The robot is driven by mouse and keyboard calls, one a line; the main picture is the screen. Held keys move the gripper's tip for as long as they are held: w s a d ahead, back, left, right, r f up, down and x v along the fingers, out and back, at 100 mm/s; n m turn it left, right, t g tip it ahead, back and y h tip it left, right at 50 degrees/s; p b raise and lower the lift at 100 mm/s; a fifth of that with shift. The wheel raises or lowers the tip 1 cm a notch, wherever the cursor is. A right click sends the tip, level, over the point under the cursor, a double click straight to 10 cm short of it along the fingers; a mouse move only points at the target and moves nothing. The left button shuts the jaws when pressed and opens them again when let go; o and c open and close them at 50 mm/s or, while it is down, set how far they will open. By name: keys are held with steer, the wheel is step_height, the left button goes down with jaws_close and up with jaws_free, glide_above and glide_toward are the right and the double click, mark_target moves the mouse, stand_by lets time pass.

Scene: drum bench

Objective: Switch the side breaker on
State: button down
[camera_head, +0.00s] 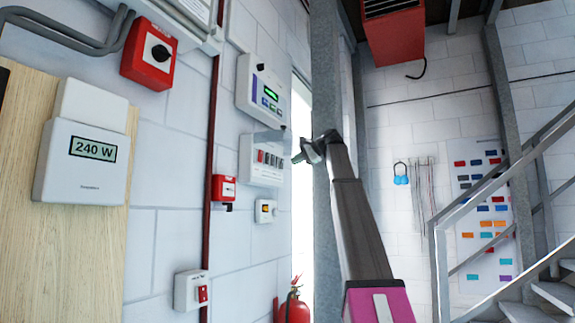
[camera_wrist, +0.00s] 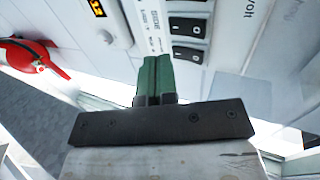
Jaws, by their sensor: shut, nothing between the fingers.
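A white breaker panel (camera_head: 247,174) with a row of dark and red switches is on the wall in the head view. In the wrist view its black rocker switches (camera_wrist: 188,27) show near the top, a little beyond and right of the fingertips. I cannot tell from the labels which switch is the side breaker, or its position. My gripper (camera_head: 299,157) is at the panel's right side in the head view. In the wrist view its green fingers (camera_wrist: 152,72) are together, with nothing between them. I cannot tell whether they touch the panel.
A grey control box (camera_head: 252,90) with a green display hangs above the panel. A small box with an amber display (camera_head: 265,211) and a red fire extinguisher (camera_head: 293,307) are below. A steel column (camera_head: 326,60) stands close behind my arm. Stairs (camera_head: 510,215) rise at right.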

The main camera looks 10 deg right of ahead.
steer(key=f+v, duration=0.1)
steer(key=v, duration=0.6)
steer(key=w+f+h, duration=0.1)
steer(key=w+f, duration=0.1)
steer(key=f, duration=1.4)
steer(key=w+f+g+h, duration=0.1)
steer(key=w+f, duration=0.2)
steer(key=f, duration=1.3)
steer(key=shift+w+a+f+h, duration=0.2)
steer(key=shift+a+f+h, duration=0.05)
steer(key=shift+a+h, duration=0.05)
